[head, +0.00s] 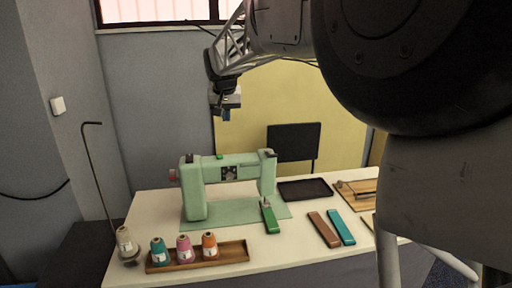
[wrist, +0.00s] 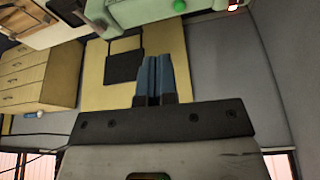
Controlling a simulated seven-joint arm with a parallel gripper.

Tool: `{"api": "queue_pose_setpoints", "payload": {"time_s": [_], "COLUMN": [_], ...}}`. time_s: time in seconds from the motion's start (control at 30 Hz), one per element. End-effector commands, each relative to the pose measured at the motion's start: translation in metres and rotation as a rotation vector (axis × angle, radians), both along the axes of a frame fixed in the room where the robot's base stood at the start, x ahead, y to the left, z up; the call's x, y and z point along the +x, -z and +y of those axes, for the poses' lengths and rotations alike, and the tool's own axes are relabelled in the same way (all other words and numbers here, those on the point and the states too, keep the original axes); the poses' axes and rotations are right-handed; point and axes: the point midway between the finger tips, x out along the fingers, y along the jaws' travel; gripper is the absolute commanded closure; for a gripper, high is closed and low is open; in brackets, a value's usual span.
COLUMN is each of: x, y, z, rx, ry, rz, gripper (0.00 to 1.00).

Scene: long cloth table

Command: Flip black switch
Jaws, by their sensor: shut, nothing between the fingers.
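A mint-green sewing machine (head: 225,166) stands on a green mat (head: 235,212) on the table. Small dark parts sit on top at its left end (head: 190,158) and right end (head: 269,153); I cannot tell for sure which is the black switch. The machine (wrist: 150,12) shows there at the top edge, partly cut off.
A wooden tray (head: 236,256) with several thread cones is at the front left, near a thin hooked stand (head: 98,165). A dark tray (head: 318,196), a green-handled tool (head: 269,217) and brown (head: 323,230) and teal (head: 342,227) bars lie right. A black chair back (head: 293,142) stands behind.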

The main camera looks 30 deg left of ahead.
Motion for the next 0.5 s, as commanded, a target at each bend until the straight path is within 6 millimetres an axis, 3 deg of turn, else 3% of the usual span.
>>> {"api": "queue_pose_setpoints", "payload": {"time_s": [0.03, 0.2, 0.33, 0.5], "x": [-0.007, -0.031, -0.047, -0.058], "y": [0.005, 0.015, 0.021, 0.026], "z": [0.022, 0.084, 0.118, 0.140], "rx": [0.001, 0.007, 0.011, 0.015], "ry": [-0.017, -0.058, -0.082, -0.098], "rz": [-0.001, -0.004, -0.007, -0.009], "gripper": [1.00, 1.00, 1.00, 1.00]}}
